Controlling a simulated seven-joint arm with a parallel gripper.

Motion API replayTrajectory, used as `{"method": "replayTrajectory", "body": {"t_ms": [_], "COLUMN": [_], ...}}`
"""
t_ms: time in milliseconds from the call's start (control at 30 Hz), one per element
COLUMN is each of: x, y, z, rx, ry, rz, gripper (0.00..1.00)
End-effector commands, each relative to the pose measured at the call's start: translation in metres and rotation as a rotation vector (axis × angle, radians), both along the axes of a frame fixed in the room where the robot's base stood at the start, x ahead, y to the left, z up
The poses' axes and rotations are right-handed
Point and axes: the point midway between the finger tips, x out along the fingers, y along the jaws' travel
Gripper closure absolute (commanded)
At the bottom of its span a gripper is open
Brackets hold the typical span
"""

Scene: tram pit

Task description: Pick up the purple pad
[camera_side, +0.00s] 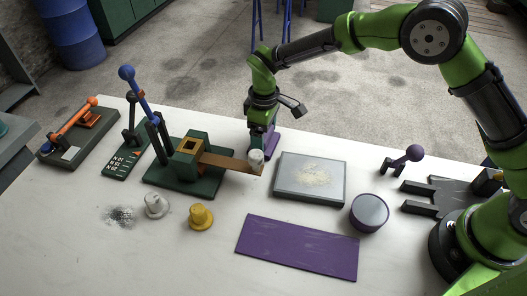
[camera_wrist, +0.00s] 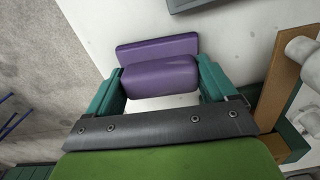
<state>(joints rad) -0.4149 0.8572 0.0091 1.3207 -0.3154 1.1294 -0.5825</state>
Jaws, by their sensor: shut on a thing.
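The purple pad (camera_wrist: 157,48) shows in the wrist view as a rounded block with a flatter purple part beyond it. My gripper (camera_wrist: 160,79) has its two teal fingers on either side of the rounded block and is shut on it. In the side view, my gripper (camera_side: 262,138) is at the table's far edge, with the purple pad (camera_side: 271,144) partly hidden below it. I cannot tell whether the pad touches the table.
A brown strip with a whitish knob (camera_side: 256,157) stands close by, joined to a green stand (camera_side: 188,180). A grey tray (camera_side: 310,196) with powder lies to the right. A flat purple board (camera_side: 297,249) lies in front. The table's front left is clear.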

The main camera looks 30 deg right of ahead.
Motion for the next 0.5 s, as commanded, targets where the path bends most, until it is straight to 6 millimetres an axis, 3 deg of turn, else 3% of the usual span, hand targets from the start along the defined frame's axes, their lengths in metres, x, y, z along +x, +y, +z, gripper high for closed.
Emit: {"method": "replayTrajectory", "body": {"t_ms": [267, 500], "x": [0.000, 0.001], "y": [0.000, 0.000], "z": [0.007, 0.040], "rx": [0.001, 0.002], "ry": [-0.002, -0.006], "rz": [-0.001, 0.000], "gripper": [0.46, 0.46]}}
